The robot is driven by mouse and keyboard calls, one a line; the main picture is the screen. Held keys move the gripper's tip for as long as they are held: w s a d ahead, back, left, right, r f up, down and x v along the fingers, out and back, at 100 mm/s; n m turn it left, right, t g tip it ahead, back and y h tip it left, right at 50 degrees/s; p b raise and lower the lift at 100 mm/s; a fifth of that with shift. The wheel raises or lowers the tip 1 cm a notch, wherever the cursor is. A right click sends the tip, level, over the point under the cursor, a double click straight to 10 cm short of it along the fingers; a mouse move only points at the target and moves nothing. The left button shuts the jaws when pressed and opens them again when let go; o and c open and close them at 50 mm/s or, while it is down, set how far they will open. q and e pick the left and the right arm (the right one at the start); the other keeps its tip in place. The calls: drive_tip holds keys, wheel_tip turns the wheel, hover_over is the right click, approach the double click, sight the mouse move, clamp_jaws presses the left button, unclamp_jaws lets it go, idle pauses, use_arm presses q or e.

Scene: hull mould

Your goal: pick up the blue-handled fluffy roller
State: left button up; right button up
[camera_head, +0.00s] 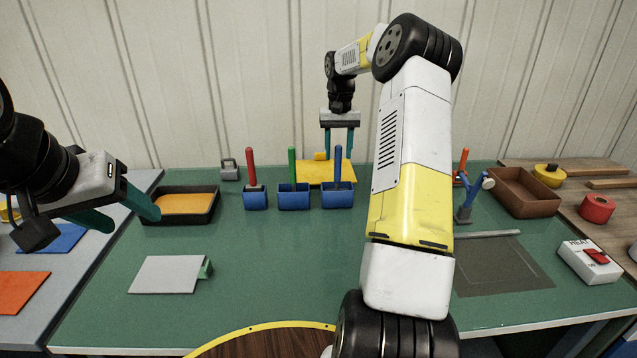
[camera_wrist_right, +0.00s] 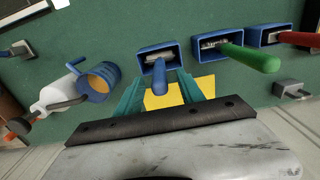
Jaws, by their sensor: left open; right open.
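The blue-handled roller (camera_head: 338,165) stands upright in the rightmost of three blue holders in the head view. In the right wrist view its blue handle (camera_wrist_right: 160,78) points toward the camera, and its pale head sits inside the holder (camera_wrist_right: 145,53), so its fluff is hard to make out. My right gripper (camera_head: 339,146) is open, pointing down, with its teal fingers at the height of the handle's top. In the wrist view the fingers lie on either side of the handle, apart from it. My left gripper (camera_head: 128,216) is open and empty at the left, near the orange-filled tray.
Green-handled (camera_head: 292,163) and red-handled (camera_head: 251,165) tools stand in neighbouring holders. A yellow sheet (camera_head: 316,172) lies behind. The black tray (camera_head: 212,207) stands left; the green table's front middle is mostly clear.

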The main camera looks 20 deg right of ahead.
wheel_tip(320, 180, down, 2)
drive_tip(key=shift+c, duration=0.3)
clamp_jaws()
